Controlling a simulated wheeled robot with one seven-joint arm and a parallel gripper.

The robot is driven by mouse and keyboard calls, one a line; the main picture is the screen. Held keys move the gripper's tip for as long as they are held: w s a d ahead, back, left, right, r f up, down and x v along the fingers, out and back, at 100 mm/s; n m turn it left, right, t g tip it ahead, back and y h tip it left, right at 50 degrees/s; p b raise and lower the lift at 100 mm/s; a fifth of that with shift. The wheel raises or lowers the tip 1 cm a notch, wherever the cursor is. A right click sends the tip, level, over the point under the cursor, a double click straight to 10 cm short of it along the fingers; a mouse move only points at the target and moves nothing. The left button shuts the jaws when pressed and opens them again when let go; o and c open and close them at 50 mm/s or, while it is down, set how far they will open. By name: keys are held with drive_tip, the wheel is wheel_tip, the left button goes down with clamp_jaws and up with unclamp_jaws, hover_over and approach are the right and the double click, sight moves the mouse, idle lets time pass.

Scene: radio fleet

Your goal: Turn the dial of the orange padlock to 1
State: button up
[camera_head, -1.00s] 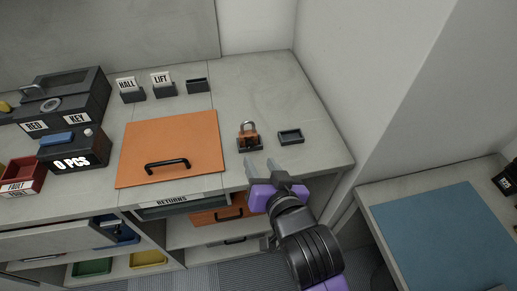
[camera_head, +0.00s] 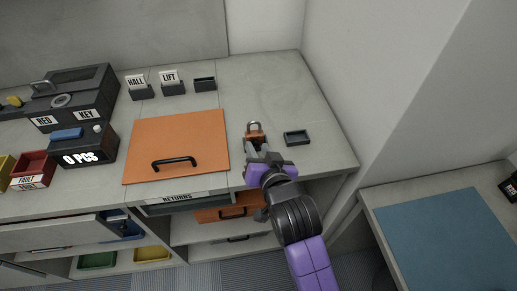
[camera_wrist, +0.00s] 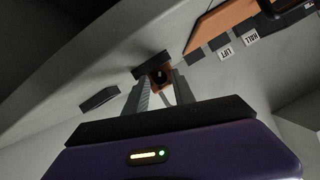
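The orange padlock (camera_head: 255,134) stands on the bench top with its metal shackle up, right of the orange panel. Its lower part is hidden by my gripper in the head view. In the wrist view the padlock (camera_wrist: 160,77) shows between and just beyond my fingertips, against a dark block (camera_wrist: 152,65). My gripper (camera_head: 258,147) reaches in from the front edge of the bench. Its two fingers, also in the wrist view (camera_wrist: 159,88), are apart on either side of the padlock's line. I cannot tell whether they touch it. The dial's number is not readable.
A small dark tray (camera_head: 297,138) lies right of the padlock. The orange panel (camera_head: 178,140) with a black handle lies left. HALL (camera_head: 139,88) and LIFT (camera_head: 171,84) labelled holders stand at the back beside an empty holder (camera_head: 205,84). The bench behind the padlock is clear.

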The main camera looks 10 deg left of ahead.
clamp_jaws()
drive_tip(key=shift+a+r+n+h+p, duration=0.1)
drive_tip(key=shift+a+n+h+p, duration=0.1)
drive_tip(key=shift+n+h+p, duration=0.75)
drive_tip(key=n, duration=0.1)
drive_tip(key=n+h+b, duration=0.1)
drive_tip(key=n+t+h, duration=0.1)
drive_tip(key=n, duration=0.1)
drive_tip(key=shift+s+a+b, duration=0.1)
drive_tip(key=shift+a+b, duration=0.15)
drive_tip(key=shift+b, duration=0.1)
